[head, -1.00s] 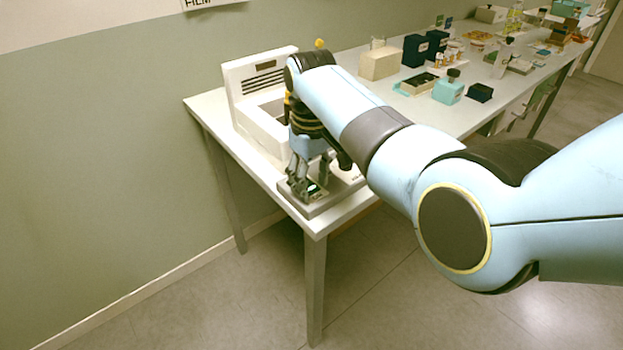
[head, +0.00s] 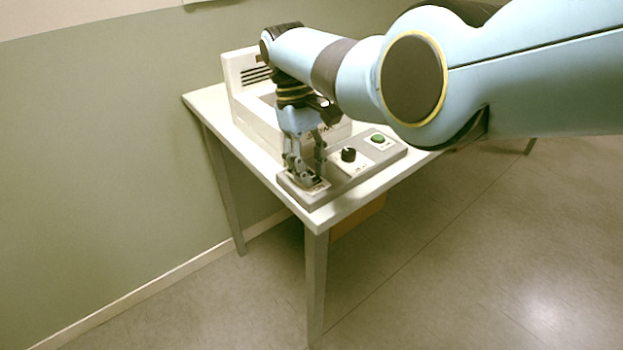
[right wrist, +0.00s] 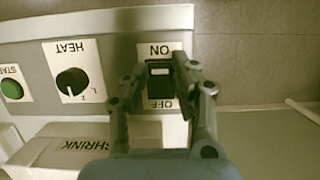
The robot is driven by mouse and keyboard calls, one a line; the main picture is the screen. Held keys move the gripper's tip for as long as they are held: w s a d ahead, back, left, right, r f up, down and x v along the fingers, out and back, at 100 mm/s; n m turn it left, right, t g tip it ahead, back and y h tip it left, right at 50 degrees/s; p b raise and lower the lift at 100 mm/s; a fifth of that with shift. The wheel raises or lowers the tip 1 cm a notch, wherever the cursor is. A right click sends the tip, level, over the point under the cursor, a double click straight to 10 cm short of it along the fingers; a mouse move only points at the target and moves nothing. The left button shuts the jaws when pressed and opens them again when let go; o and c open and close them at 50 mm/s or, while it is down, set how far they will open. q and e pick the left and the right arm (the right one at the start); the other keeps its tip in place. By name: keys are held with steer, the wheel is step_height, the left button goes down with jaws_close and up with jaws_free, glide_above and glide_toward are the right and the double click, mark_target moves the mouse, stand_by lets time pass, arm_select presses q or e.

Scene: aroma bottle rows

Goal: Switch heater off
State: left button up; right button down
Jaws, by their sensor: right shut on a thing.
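My right gripper (head: 306,178) points down at this end of the panel in the head view. In the right wrist view its fingers (right wrist: 156,78) stand on either side of the switch, shut on it. The fingers hide most of the switch in the head view. The white heater unit (head: 240,72), with dark vent slots, stands behind the panel, partly behind my right arm. My left gripper is not in view.
A black HEAT knob (head: 348,155) and a green START button (head: 377,139) sit farther along the panel, clear of my gripper. They also show in the right wrist view, the knob (right wrist: 72,82) and the button (right wrist: 12,90). The pale table's (head: 205,103) front corner is close by.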

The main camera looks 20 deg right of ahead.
stand_by(0.3)
steer(key=c, duration=1.1)
jaws_free()
steer(key=shift+w+r, duration=0.1)
steer(key=v, duration=1.1)
steer(key=shift+w+a+r, duration=0.2)
steer(key=shift+r, duration=0.15)
